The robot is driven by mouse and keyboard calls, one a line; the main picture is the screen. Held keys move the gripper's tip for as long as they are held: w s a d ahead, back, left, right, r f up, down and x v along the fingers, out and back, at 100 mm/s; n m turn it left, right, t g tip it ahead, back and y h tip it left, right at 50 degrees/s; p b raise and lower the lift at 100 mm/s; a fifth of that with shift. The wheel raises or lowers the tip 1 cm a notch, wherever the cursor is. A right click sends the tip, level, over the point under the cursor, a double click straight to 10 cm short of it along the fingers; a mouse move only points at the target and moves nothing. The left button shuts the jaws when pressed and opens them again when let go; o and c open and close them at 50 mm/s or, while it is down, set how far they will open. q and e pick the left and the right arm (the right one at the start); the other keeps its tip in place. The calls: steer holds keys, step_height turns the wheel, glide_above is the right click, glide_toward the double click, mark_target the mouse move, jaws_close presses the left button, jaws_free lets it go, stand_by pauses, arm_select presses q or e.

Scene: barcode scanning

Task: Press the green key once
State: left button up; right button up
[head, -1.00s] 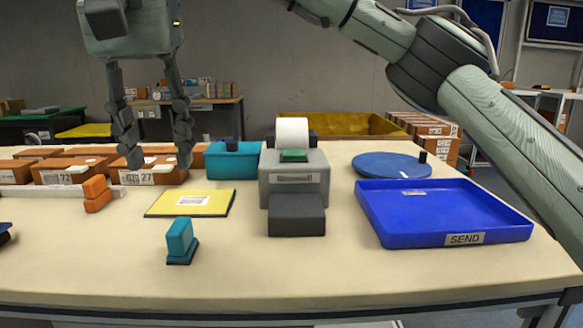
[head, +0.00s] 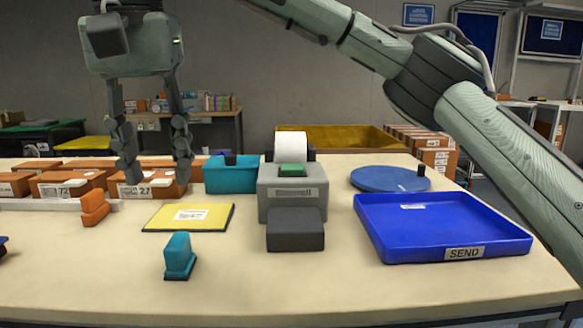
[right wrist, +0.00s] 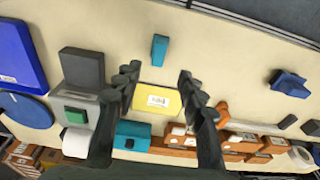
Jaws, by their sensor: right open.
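The green key (head: 292,170) sits on top of a grey label printer (head: 292,204), in front of its white paper roll. It also shows in the right wrist view (right wrist: 75,116), left of the fingers. My right gripper (head: 155,170) is open and empty. In the head view it hangs to the left of the printer, with its fingertips in front of the orange boxes. In the right wrist view the fingers (right wrist: 158,82) frame a yellow labelled card (right wrist: 158,88), with nothing held between them. My left gripper is not in view.
A blue SEND tray (head: 440,246) and a round blue disc (head: 390,180) lie right of the printer. A dark block (head: 295,236) is in front of it, and a teal box (head: 231,176) behind left. A teal stand (head: 179,258) is front left. The front table strip is mostly clear.

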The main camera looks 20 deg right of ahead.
steer(key=shift+c, duration=0.4)
jaws_close()
stand_by(1.2)
